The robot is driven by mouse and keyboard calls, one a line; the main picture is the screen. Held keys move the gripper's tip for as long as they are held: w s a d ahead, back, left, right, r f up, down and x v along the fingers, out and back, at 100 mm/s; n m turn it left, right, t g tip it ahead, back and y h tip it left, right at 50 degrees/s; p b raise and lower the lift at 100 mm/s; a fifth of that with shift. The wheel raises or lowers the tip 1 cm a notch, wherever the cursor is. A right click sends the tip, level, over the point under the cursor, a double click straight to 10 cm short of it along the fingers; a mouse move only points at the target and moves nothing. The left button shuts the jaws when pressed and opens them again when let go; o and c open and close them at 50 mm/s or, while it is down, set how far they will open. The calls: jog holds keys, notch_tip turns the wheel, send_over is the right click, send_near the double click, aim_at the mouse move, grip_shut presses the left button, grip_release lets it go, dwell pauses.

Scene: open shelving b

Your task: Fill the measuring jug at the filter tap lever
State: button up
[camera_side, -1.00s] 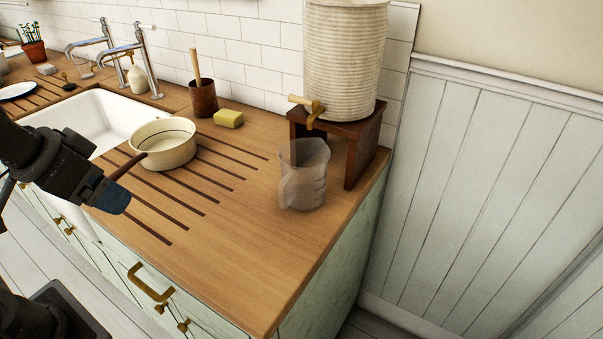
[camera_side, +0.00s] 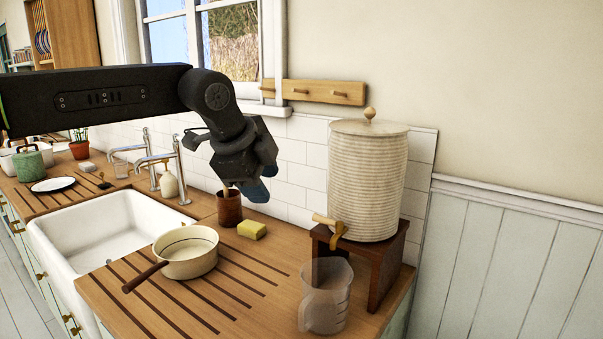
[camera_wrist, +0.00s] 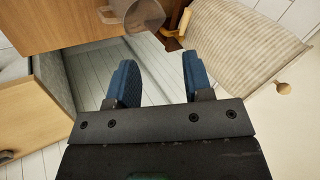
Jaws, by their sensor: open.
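The clear measuring jug (camera_side: 325,305) stands upright on the counter in front of the dispenser's wooden stand; it shows at the top of the wrist view (camera_wrist: 146,14). The brass filter tap (camera_side: 337,234), with a wooden lever handle (camera_side: 322,219), sits low on the ribbed cream dispenser (camera_side: 368,185). The jug's mouth is below the tap; I cannot tell whether they line up. No water shows in the jug. My gripper (camera_side: 258,188) is open and empty, raised above the counter to the left of the dispenser. Its blue fingers (camera_wrist: 160,80) are apart in the wrist view.
The dark wooden stand (camera_side: 387,270) holds the dispenser. A cream pan (camera_side: 187,262), a yellow sponge (camera_side: 252,230) and a brown pot (camera_side: 229,208) stand left of the jug. The sink (camera_side: 95,240) lies further left. A peg rail (camera_side: 315,92) is on the wall behind.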

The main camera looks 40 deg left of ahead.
aim_at(326, 220)
jog(key=w+d+m, duration=0.4)
jog(key=w, duration=0.2)
jog(key=x, duration=1.3)
jog(key=shift+w+a+f, duration=0.15)
jog(key=shift+w+a, duration=0.1)
jog(key=shift+w, duration=0.25)
jog(key=shift+c, duration=0.2)
jog(key=shift+s, duration=0.1)
grip_shut()
